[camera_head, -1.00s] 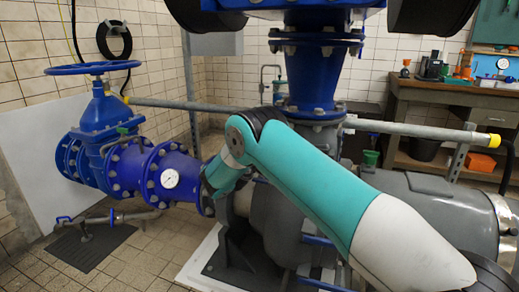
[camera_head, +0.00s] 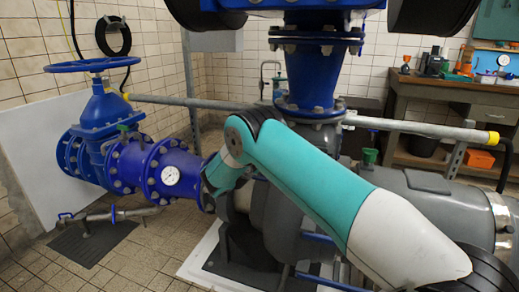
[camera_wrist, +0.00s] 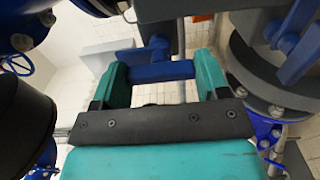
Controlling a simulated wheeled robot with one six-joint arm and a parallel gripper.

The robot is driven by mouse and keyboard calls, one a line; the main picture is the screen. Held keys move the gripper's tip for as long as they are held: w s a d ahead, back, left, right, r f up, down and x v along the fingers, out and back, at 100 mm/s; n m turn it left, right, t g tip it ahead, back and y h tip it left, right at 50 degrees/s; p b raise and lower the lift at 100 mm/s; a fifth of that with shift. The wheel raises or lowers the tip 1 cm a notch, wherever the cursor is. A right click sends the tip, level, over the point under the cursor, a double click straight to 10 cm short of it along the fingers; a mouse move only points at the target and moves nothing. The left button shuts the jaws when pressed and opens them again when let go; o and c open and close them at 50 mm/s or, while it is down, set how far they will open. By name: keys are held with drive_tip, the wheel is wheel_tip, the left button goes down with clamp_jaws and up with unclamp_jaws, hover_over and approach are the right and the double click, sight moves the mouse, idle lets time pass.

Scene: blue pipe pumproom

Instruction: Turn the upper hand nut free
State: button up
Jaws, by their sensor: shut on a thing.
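In the wrist view the blue hand nut (camera_wrist: 162,71) shows as a crossbar with a short blue stem above it, in front of a grey vertical part. My gripper (camera_wrist: 161,64) has one teal finger at each end of the crossbar and is shut on it. Whether this is the upper of several nuts cannot be told.
In the wrist view a dark round body (camera_wrist: 22,125) is close on the left and a grey flange (camera_wrist: 265,75) close on the right. In the head view a blue valve with a handwheel (camera_head: 92,66) stands left. A grey rail (camera_head: 420,128) runs behind my arm.

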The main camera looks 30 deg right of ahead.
drive_tip(key=shift+f, duration=0.1)
drive_tip(key=o, duration=0.9)
drive_tip(key=shift+a, duration=0.1)
drive_tip(key=b+v, duration=1.7)
drive_tip(key=b, duration=0.3)
drive_tip(key=shift+s+a, duration=0.1)
drive_tip(key=shift+s, duration=0.05)
